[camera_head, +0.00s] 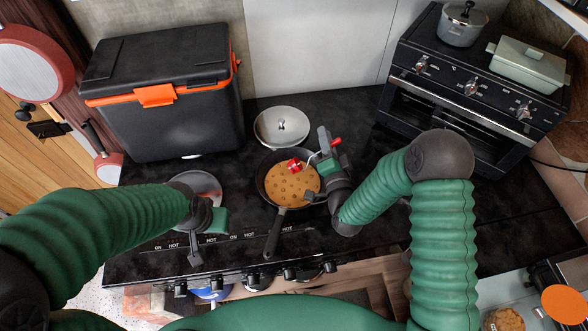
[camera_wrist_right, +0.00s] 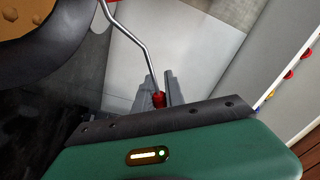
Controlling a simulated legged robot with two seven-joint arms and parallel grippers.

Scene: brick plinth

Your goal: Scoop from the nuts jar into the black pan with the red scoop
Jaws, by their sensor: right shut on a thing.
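The black pan (camera_head: 273,236) sits on the cooktop with its handle toward me. It holds a tan layer dotted with round brown lumps. The red scoop (camera_head: 294,165) is over the pan's far part; I cannot tell whether it touches the food or carries anything. My right gripper (camera_head: 328,145) is shut on the scoop's red grip, right of the pan; the grip and bent metal rod also show in the right wrist view (camera_wrist_right: 158,99). My left gripper (camera_head: 194,248) hangs empty over the cooktop's front left. A round container of brown pieces (camera_head: 505,320), perhaps the nuts jar, is at bottom right.
A lidded silver pot (camera_head: 282,127) stands behind the pan. A grey dish (camera_head: 204,185) is partly behind my left arm. A black cooler box (camera_head: 165,85) is at back left, an oven (camera_head: 458,95) with pots at back right. An orange disc (camera_head: 565,305) is bottom right.

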